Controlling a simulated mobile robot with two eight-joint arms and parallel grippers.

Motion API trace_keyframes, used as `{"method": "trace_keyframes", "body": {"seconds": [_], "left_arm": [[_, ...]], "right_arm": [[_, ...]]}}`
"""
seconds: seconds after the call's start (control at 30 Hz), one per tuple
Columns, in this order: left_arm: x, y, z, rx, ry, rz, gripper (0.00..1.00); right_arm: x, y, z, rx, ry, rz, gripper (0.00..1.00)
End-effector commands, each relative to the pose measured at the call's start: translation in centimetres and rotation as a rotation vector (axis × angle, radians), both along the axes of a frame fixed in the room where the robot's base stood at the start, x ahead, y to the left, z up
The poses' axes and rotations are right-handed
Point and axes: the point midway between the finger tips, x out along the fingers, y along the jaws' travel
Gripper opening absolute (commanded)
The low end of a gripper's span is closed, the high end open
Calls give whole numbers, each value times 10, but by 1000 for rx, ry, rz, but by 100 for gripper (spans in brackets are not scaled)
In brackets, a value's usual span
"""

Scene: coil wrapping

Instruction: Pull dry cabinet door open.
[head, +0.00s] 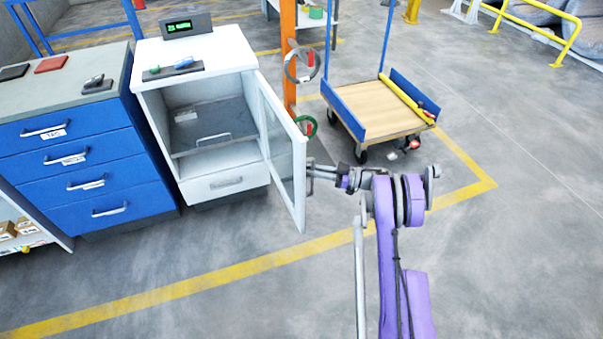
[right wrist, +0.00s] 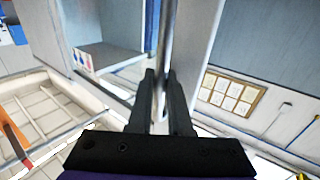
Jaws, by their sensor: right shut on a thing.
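The white dry cabinet (head: 215,45) stands left of centre in the head view. Its glass-paned door (head: 299,165) is swung well open towards me, and the shelf inside shows. My right gripper (head: 312,176) is at the outer side of the door. In the right wrist view its two black fingers (right wrist: 160,85) are shut around the upright metal bar handle (right wrist: 165,40) of the door. My left gripper is in neither view.
A blue drawer cabinet (head: 85,150) stands directly left of the dry cabinet. Behind the door are an orange post (head: 289,60) and a wooden-decked blue cart (head: 362,98). The floor in front, with a yellow line (head: 200,278), is clear.

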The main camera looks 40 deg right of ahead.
Motion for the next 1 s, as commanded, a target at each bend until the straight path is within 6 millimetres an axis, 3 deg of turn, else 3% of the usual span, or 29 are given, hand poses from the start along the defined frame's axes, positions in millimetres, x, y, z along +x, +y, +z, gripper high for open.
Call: {"method": "trace_keyframes", "body": {"seconds": [0.43,0.47,0.6,1.0], "left_arm": [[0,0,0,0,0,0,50],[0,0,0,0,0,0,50],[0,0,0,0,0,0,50],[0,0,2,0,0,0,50]], "right_arm": [[-3,-2,-5,-7,9,16,0],[-3,-2,-5,-7,9,16,19],[-3,-2,-4,-7,8,16,44],[-11,-9,-2,-5,5,13,47]]}}
